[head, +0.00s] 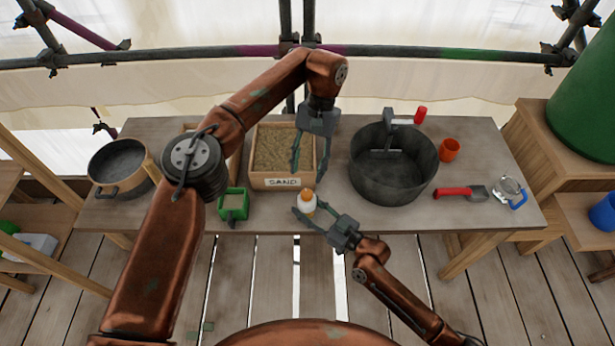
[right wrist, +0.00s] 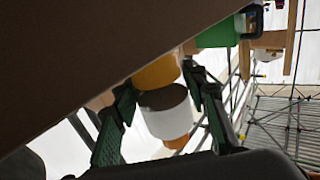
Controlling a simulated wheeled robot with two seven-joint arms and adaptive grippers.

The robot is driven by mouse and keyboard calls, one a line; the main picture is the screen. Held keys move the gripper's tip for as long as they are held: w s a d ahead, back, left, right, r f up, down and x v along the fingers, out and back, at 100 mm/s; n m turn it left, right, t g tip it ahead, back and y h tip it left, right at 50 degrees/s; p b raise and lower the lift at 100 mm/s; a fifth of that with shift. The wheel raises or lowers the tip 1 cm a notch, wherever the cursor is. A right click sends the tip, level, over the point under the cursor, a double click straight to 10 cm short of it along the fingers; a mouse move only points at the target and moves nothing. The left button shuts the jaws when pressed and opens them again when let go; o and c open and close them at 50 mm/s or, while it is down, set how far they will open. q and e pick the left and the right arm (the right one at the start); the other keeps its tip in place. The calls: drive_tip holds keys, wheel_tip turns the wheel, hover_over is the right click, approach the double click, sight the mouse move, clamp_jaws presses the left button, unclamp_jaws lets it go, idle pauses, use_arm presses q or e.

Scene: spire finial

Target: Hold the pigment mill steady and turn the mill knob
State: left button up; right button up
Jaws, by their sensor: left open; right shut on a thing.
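The pigment mill (head: 308,198) is a small white and orange cylinder at the front edge of the table, in front of the sand box. My right gripper (head: 307,208) is shut on it, with one finger on each side. In the right wrist view, the mill (right wrist: 168,118) shows white, dark and orange bands between the two fingers (right wrist: 165,100). The mill knob is too small to make out clearly. My left gripper (head: 308,170) is open and empty, fingers pointing down, above and just behind the mill, over the sand box's right side.
The sand box (head: 283,183) stands behind the mill, a green container (head: 233,205) to its left. A big grey tub (head: 393,180) is at right, with an orange cup (head: 449,150) and red-handled trowel (head: 465,192) beyond. A pot (head: 118,170) stands far left.

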sight(307, 192)
use_arm(q)
drive_tip(key=f+n+t, duration=0.1)
drive_tip(key=f+n, duration=0.2)
drive_tip(key=n, duration=0.8)
drive_tip(key=f+n+t+h, duration=0.1)
drive_tip(key=f+n, duration=0.2)
drive_tip(key=n, duration=0.9)
drive_tip(key=f+n+t+h, duration=0.1)
drive_tip(key=f+n, duration=0.3)
drive_tip(key=n, duration=0.8)
drive_tip(key=shift+s+a+f+t, duration=0.1)
drive_tip(key=shift+s+t, duration=0.2)
drive_tip(key=shift+t, duration=0.1)
drive_tip(key=shift+c, duration=0.4)
